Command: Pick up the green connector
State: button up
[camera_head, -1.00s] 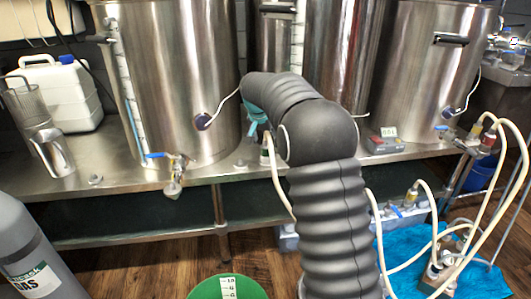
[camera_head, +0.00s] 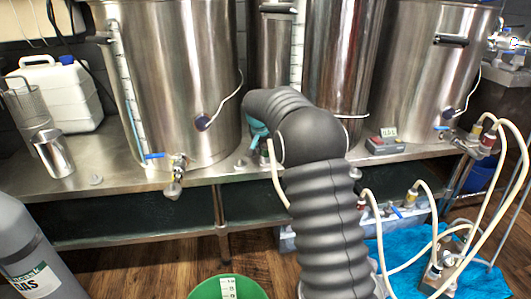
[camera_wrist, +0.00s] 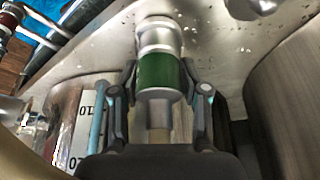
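The green connector (camera_wrist: 161,72) is in the wrist view, a green band between pale metal rings, with a narrower brass-coloured stem below it. It lies between the two fingers of my gripper (camera_wrist: 161,78), one finger at each side. The fingertips are very close to its sides. I cannot tell whether they press on it or leave a small gap.
Steel kettles (camera_head: 180,80) stand on the steel bench (camera_head: 115,185), with another kettle (camera_head: 425,70) at right. A grey-red box (camera_head: 385,145) sits on the bench right of my arm. A pale hose (camera_head: 277,180) hangs beside my arm. A green bucket (camera_head: 205,290) stands on the floor.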

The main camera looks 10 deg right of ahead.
grip_shut()
jog(key=shift+r, duration=0.1)
jog(key=shift+r+p, duration=2)
jog(key=shift+r, duration=11.9)
